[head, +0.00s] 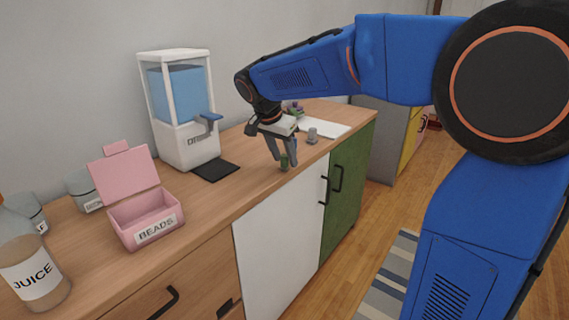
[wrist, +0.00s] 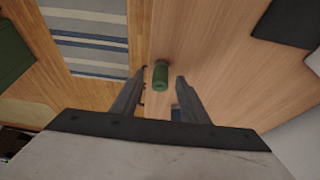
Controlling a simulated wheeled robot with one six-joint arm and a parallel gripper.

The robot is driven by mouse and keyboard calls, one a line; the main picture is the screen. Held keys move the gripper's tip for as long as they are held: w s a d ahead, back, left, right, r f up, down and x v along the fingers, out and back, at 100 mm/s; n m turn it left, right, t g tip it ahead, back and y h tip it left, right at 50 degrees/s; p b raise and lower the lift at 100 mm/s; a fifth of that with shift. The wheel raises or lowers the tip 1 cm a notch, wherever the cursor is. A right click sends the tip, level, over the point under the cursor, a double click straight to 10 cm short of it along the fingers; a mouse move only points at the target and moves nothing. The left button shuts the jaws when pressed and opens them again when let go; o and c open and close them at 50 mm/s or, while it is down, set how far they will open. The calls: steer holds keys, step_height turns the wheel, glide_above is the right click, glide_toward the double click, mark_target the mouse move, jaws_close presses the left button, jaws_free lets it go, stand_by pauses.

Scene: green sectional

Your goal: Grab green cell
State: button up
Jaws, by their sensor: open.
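The green cell (head: 284,162) is a small green cylinder standing upright on the wooden counter near its front edge. It also shows in the wrist view (wrist: 160,77), just beyond and between the fingertips. My gripper (head: 284,158) is open and points down at the cell from above, with one finger to each side in the head view. In the wrist view my gripper (wrist: 160,80) has a clear gap between its fingers. Whether the fingers touch the cell cannot be told.
A grey cylinder (head: 312,136) and a white sheet (head: 325,127) lie to the right. A drink dispenser (head: 183,145) with a dark mat (head: 215,170) stands left. A pink beads box (head: 145,218) and juice bottle (head: 30,265) are farther left. The counter (head: 225,193) between is clear.

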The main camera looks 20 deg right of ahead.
steer(key=shift+w+d+f, duration=0.1)
steer(key=shift+f, duration=0.25)
steer(key=shift+c, duration=0.3)
jaws_close()
steer(key=shift+r, duration=0.15)
